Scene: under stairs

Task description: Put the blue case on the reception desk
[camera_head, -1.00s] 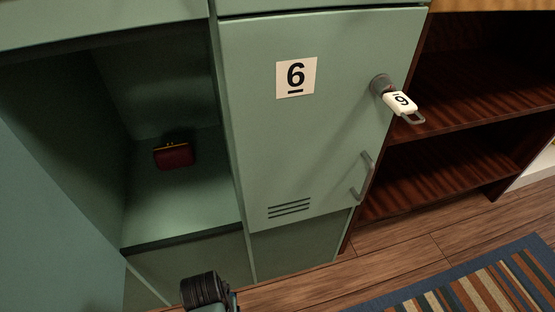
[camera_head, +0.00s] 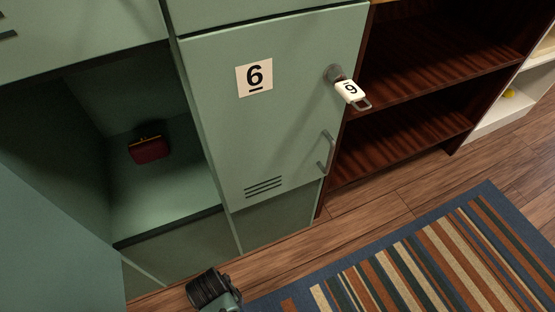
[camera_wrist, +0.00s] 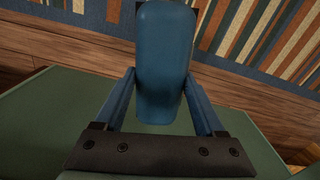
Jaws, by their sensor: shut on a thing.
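The blue case (camera_wrist: 162,62) is upright in the middle of the wrist view. My gripper (camera_wrist: 162,95) is shut on it, with one finger on each side. The case and the fingers are out of the head view. No reception desk can be made out in either view.
An open locker compartment (camera_head: 130,215) holds a dark red purse (camera_head: 149,149). Locker door 6 (camera_head: 285,130) is closed, with a tagged key (camera_head: 350,91) in its lock. Brown shelves (camera_head: 420,140) stand to the right. A striped rug (camera_head: 420,260) lies on the wooden floor.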

